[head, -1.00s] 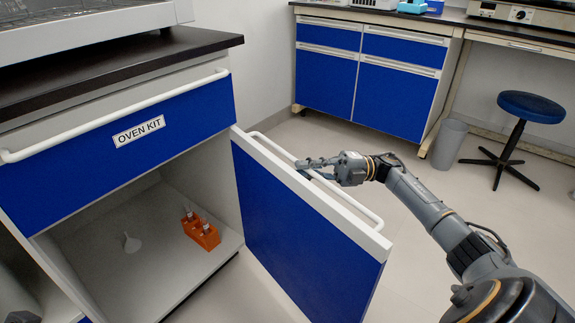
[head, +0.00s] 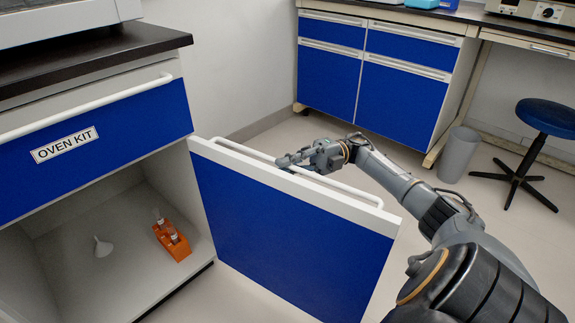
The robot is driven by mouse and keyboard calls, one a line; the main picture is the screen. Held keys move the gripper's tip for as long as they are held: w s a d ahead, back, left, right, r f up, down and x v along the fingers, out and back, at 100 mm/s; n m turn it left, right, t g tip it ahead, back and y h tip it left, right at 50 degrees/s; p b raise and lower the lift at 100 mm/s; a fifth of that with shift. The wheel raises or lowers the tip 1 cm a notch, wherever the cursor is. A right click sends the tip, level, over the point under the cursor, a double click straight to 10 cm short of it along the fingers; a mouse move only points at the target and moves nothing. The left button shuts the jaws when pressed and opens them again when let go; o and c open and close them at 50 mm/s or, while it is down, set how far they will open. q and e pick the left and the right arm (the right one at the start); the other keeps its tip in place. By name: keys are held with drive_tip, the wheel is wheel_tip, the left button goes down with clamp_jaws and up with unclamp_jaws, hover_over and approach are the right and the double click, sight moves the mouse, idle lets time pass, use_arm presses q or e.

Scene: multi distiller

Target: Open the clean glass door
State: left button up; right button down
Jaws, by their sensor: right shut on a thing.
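An opaque blue cabinet door (head: 285,235) with a white frame stands swung open under the drawer marked OVEN KIT; no glass shows in it. A white bar handle (head: 345,190) runs along its top outer side. My right gripper (head: 289,162) reaches over from the right and is shut on this handle, near its middle. The fingertips are partly hidden against the bar. Inside the open cabinet (head: 120,270) are a white funnel (head: 103,246) and an orange rack (head: 172,240) with small bottles. My left gripper is not in view.
The OVEN KIT drawer (head: 150,120) is shut beneath a dark countertop (head: 90,58). Blue cabinets (head: 400,95), a grey bin (head: 459,153) and a blue stool (head: 548,117) stand behind my right arm. Bare floor lies between the door and the back cabinets.

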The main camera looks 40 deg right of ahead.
drive_tip(key=c, duration=1.4)
unclamp_jaws()
drive_tip(key=v, duration=0.7)
drive_tip(key=shift+d+f, duration=0.15)
drive_tip(key=shift+d, duration=0.05)
